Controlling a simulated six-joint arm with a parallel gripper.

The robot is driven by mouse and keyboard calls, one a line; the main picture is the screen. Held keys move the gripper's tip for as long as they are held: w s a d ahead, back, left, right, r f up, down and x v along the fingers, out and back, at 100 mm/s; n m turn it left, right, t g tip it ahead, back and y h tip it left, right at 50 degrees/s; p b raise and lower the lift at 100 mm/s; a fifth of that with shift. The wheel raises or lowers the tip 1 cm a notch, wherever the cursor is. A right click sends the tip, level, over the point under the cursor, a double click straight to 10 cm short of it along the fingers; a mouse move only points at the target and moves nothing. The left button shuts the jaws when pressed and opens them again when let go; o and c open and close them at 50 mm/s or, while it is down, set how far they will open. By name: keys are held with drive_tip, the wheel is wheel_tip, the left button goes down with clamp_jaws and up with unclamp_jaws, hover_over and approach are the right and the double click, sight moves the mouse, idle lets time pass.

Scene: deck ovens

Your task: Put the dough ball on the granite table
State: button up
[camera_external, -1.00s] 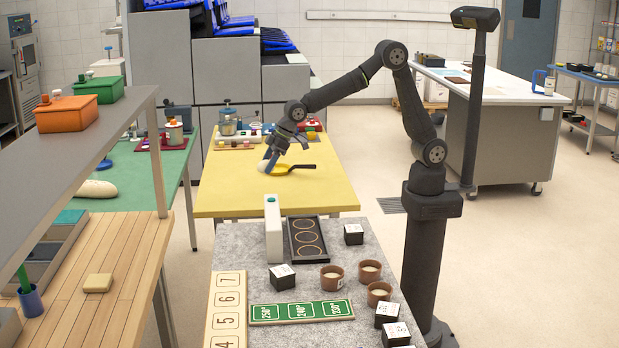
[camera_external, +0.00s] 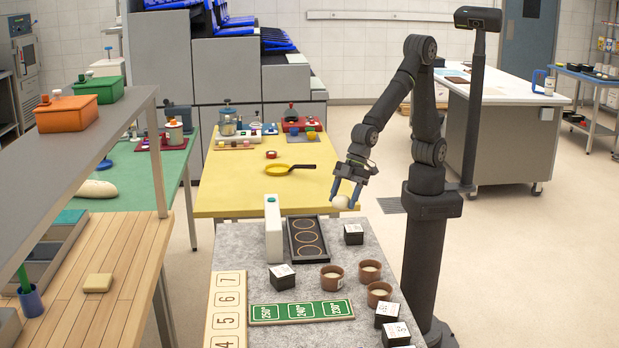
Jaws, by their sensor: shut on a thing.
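My gripper (camera_external: 346,196) is shut on the dough ball (camera_external: 341,203), a small pale ball between its blue fingers. It holds the ball in the air, near the far right corner of the granite table as seen in the picture. The granite table (camera_external: 238,252) is the grey speckled surface in the front middle. I cannot tell exactly how high the ball is above it.
On the granite table are a white upright block (camera_external: 273,230), a black tray with rings (camera_external: 307,238), black cubes (camera_external: 354,234), brown bowls (camera_external: 332,277) and a green temperature board (camera_external: 301,311). The yellow table (camera_external: 232,190) behind holds a yellow pan (camera_external: 278,169).

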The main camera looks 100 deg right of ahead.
wheel_tip(320, 180, down, 2)
drive_tip(key=shift+f, duration=0.1)
drive_tip(key=shift+s+a+f, duration=0.1)
drive_tip(key=shift+a+f, duration=0.05)
drive_tip(key=shift+f, duration=0.2)
hover_over(356, 263)
drive_tip(key=s+d, duration=0.1)
drive_tip(key=f, duration=0.6)
drive_tip(key=shift+s+f, duration=0.2)
drive_tip(key=shift+f, duration=2.2)
drive_tip(key=shift+f, duration=0.15)
drive_tip(key=o, duration=0.9)
drive_tip(key=shift+o, duration=0.2)
